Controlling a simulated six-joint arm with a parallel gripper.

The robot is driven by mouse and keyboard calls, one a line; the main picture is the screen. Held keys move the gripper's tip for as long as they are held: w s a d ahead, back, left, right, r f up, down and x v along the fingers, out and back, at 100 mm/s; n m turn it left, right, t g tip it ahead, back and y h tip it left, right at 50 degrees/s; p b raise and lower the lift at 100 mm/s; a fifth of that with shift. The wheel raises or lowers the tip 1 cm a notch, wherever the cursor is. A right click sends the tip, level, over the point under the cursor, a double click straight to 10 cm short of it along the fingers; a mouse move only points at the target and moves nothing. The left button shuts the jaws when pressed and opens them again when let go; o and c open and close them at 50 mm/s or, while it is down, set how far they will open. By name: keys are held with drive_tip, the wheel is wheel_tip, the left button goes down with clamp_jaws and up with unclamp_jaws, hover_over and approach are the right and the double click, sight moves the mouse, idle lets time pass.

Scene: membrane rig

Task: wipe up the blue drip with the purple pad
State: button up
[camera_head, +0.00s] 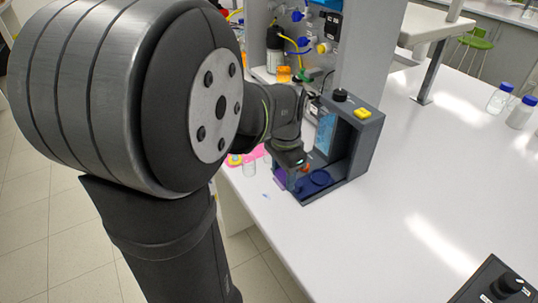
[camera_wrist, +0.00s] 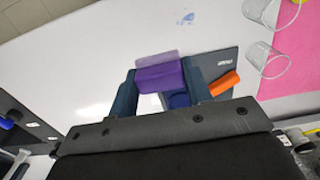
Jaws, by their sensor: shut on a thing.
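The purple pad (camera_wrist: 158,77) is between the two fingers of my gripper (camera_wrist: 160,87) in the wrist view, and my gripper is shut on it. In the head view the pad (camera_head: 280,178) shows as a small purple patch below my gripper (camera_head: 288,167), beside the dark grey rig. The blue drip (camera_wrist: 186,18) is a small smear on the white bench near the top of the wrist view, apart from the pad. In the head view the drip (camera_head: 266,196) is a faint mark near the bench's left edge, left of the rig.
The grey rig (camera_head: 362,135) stands right beside my gripper, with a dark blue disc (camera_head: 320,178) on its base. An orange piece (camera_wrist: 224,84) lies close to my right finger. Clear beakers (camera_wrist: 265,66) stand by a pink mat (camera_wrist: 296,45).

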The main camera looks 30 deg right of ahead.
hover_over(262, 191)
drive_tip(key=f, duration=0.1)
drive_tip(key=shift+s+f, duration=0.1)
drive_tip(key=shift+f, duration=4.2)
drive_tip(key=shift+s+d, duration=0.1)
drive_tip(key=shift+s, duration=0.25)
drive_tip(key=shift+c, duration=0.9)
drive_tip(key=shift+s, duration=1.6)
drive_tip(key=shift+w, duration=1.8)
drive_tip(key=shift+w+r, duration=0.15)
drive_tip(key=shift+w, duration=0.15)
wheel_tip(262, 191, up, 8)
drive_tip(key=shift+s, duration=0.1)
